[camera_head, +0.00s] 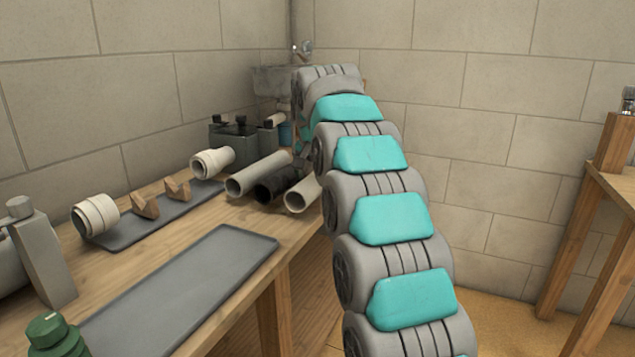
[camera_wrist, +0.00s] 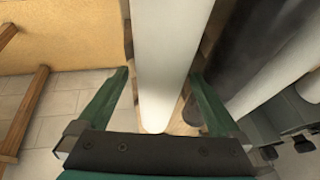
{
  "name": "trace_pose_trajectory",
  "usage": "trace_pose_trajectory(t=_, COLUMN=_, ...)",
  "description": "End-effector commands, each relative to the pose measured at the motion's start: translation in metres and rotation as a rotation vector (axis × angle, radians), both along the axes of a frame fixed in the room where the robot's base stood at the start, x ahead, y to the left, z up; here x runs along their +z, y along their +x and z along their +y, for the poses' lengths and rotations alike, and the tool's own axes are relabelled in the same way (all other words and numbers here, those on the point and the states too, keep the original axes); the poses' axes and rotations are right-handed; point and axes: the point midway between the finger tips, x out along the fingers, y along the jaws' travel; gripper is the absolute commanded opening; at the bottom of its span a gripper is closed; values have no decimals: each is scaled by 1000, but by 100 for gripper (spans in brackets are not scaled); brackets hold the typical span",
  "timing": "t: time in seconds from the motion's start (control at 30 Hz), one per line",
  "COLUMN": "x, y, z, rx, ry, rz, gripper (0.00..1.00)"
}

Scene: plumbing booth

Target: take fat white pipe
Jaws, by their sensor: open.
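Two white pipes lie on the wooden bench in the head view, one at the left (camera_head: 258,175) and one at the right (camera_head: 303,193), with a black pipe between them. They look close in width; I cannot tell for sure which is the fat one. In the wrist view the white pipe nearest the bench edge (camera_wrist: 162,35) runs between the fingers of my gripper (camera_wrist: 160,80). The gripper is open, with one green finger on each side of the pipe. I cannot tell whether either finger touches it. The gripper is hidden behind my arm in the head view.
The black pipe (camera_head: 275,187) lies close beside this pipe; it is blurred in the wrist view (camera_wrist: 235,50). The far white pipe also shows there (camera_wrist: 280,75). A grey tray (camera_head: 180,290) is empty. A sink (camera_head: 272,82) stands at the back. Floor lies right of the bench.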

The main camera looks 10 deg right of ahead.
Motion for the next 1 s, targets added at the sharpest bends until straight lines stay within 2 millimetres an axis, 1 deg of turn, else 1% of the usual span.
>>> trace_pose_trajectory(t=0.2, x=-1, y=1, z=0, rx=0, ry=0, rz=-3, gripper=100)
trace_pose_trajectory(t=0.23, x=-1, y=1, z=0, rx=0, ry=0, rz=-2, gripper=98)
trace_pose_trajectory(t=1.0, x=0, y=1, z=0, rx=1, ry=-1, rz=-2, gripper=11)
